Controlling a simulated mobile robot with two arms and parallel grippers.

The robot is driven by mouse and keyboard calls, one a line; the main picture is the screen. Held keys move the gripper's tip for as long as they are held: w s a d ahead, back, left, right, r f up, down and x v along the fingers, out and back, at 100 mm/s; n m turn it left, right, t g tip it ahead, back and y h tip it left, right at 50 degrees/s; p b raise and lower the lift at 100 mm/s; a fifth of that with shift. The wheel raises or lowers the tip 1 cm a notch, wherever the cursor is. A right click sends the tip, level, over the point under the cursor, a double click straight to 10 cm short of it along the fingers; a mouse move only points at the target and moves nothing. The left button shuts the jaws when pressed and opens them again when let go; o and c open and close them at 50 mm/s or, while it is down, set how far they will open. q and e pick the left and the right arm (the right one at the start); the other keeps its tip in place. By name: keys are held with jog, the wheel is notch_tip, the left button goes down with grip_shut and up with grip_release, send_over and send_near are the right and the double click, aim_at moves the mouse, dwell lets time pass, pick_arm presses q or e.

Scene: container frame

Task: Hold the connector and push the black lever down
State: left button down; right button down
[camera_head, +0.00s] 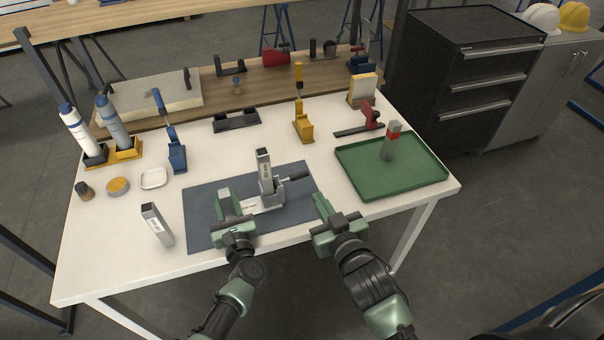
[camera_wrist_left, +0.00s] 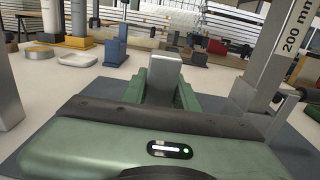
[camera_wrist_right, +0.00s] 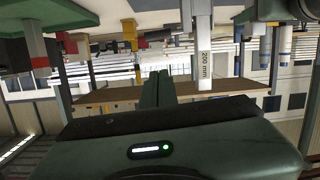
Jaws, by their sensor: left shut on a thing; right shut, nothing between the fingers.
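An upright grey metal profile (camera_head: 264,165) stands on the blue mat, and its "200 mm" label shows in the left wrist view (camera_wrist_left: 290,40). The black lever (camera_head: 296,176) sticks out from its right side, tilted slightly up. My left gripper (camera_head: 229,194) is left of the profile, shut on a grey metal block (camera_wrist_left: 165,72), which seems to be the connector. Its lower part is hidden by the gripper. My right gripper (camera_head: 324,207) is shut and empty, at the mat's right edge, apart from the lever and lower right of it.
Blue (camera_head: 176,152) and yellow (camera_head: 303,126) tools stand behind. Bottles (camera_head: 77,130) are at the left.

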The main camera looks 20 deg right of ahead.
send_near(301, 176)
jog(key=w+r, duration=0.3)
jog(key=w, duration=0.1)
jog(key=shift+w+a+f, duration=0.2)
jog(key=shift+w+f, duration=0.5)
jog(key=shift+f, duration=0.15)
jog(key=shift+w+a+f, duration=0.15)
jog(key=shift+w+f, duration=0.6)
jog(key=shift+f, duration=0.1)
jog(key=shift+w+d+f+m, duration=0.1)
jog(key=shift+w+f+m, duration=0.1)
jog(key=shift+f+m, duration=0.3)
jog(key=shift+f, duration=0.35)
